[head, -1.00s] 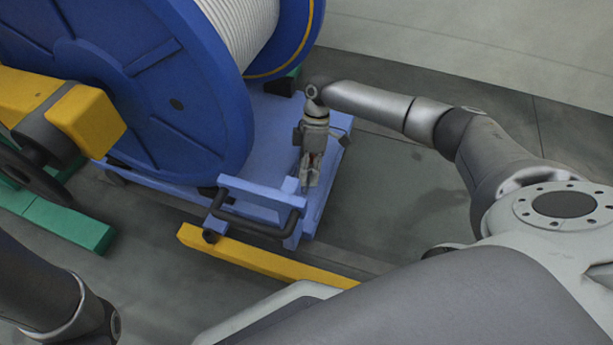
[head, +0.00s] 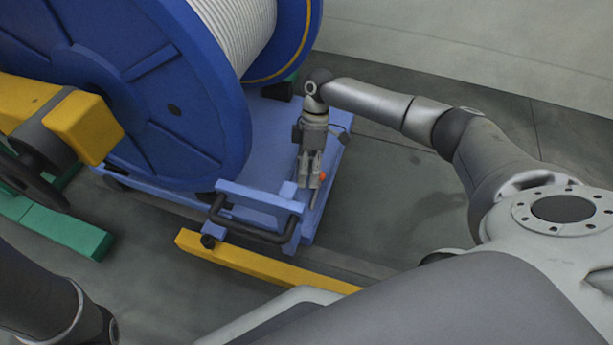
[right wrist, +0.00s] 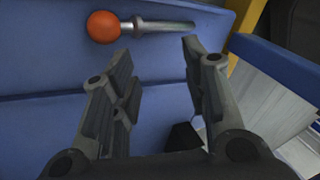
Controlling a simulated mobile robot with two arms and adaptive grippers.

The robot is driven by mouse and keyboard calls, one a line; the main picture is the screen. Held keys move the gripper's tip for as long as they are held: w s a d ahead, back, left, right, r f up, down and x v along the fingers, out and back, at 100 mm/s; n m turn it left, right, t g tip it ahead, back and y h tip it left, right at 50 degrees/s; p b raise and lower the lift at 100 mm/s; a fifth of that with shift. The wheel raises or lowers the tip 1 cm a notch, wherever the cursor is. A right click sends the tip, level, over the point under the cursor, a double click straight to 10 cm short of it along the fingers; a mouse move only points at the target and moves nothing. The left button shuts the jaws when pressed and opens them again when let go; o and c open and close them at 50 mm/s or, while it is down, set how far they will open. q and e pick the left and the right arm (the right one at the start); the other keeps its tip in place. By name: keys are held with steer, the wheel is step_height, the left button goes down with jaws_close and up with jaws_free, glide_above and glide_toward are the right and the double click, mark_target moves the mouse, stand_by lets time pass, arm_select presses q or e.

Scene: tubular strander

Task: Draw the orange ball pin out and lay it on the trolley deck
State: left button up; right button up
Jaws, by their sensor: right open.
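The orange ball pin (right wrist: 103,27) lies on its side on the blue trolley deck (right wrist: 45,55), its grey shank pointing right in the right wrist view. In the head view its orange ball (head: 322,176) shows just right of my right gripper (head: 309,184), near the deck's corner. My right gripper (right wrist: 159,55) is open, with nothing between its fingers; the pin lies beyond the fingertips. The deck also shows in the head view (head: 268,125). My left gripper is out of view; only part of my left arm shows at lower left.
A large blue reel (head: 175,110) wound with pale strand stands on the trolley left of my right gripper. A blue frame with a dark handle (head: 250,228) stands at the trolley's near end. A yellow floor beam (head: 265,264) lies in front. The floor to the right is clear.

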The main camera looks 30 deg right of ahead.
steer(key=v, duration=1)
steer(key=shift+s, duration=0.1)
stand_by(0.6)
